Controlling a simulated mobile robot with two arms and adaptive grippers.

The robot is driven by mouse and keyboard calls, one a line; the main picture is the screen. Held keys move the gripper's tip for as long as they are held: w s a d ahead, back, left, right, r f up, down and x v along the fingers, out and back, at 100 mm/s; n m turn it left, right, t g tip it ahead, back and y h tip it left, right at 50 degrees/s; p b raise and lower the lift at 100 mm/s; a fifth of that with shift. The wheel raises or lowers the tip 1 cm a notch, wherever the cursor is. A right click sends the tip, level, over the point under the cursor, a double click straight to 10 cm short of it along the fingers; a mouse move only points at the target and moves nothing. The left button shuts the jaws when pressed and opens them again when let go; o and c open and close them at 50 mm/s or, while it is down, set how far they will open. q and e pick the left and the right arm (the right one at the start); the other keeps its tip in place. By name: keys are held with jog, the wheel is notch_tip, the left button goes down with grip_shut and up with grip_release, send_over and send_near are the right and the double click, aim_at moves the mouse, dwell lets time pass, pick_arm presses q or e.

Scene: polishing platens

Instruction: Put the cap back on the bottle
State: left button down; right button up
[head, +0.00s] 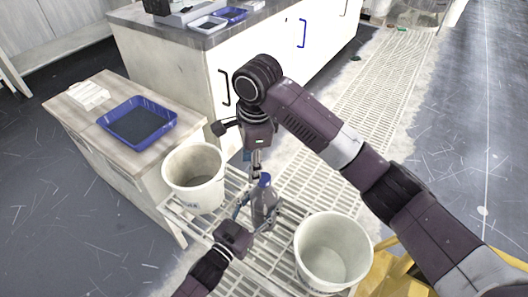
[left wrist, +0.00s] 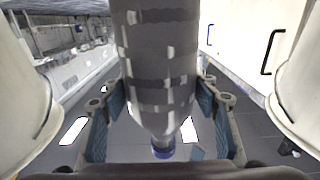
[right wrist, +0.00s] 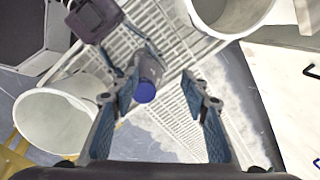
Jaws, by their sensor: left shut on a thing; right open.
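My left gripper (head: 256,216) is shut around the bottle body. In the left wrist view the bottle (left wrist: 155,75) fills the middle between the fingers, its blue end (left wrist: 163,151) at the bottom. My right gripper (head: 256,166) is just above the cap, pointing down. In the right wrist view it is open (right wrist: 162,88), and the blue cap (right wrist: 146,92) shows close to the left finger. Whether that finger touches it I cannot tell.
White buckets stand either side of the bottle, one at the left (head: 192,190) and one at the right (head: 325,272). A blue tray (head: 137,107) lies on the side cabinet. A white counter (head: 190,88) stands behind.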

jog(key=r+n, duration=0.1)
jog(key=n, duration=1.1)
jog(key=d+r+n, duration=0.1)
jog(key=r+n, duration=0.1)
jog(key=n, duration=0.9)
jog(key=d+r+n, duration=0.1)
jog(key=n, duration=1.1)
jog(key=shift+s+d+r+n+g+h, duration=0.2)
jog(key=shift+s+n+g+h, duration=0.1)
jog(key=shift+s+h, duration=0.1)
jog(key=n, duration=0.4)
jog(key=shift+d+r+n, duration=0.25)
jog(key=shift+r+n, duration=0.05)
jog(key=shift+n, duration=0.1)
jog(key=n, duration=0.3)
jog(key=shift+s+d+r+n, duration=0.1)
jog(key=shift+d+r+n, duration=0.1)
jog(key=shift+d+n, duration=0.1)
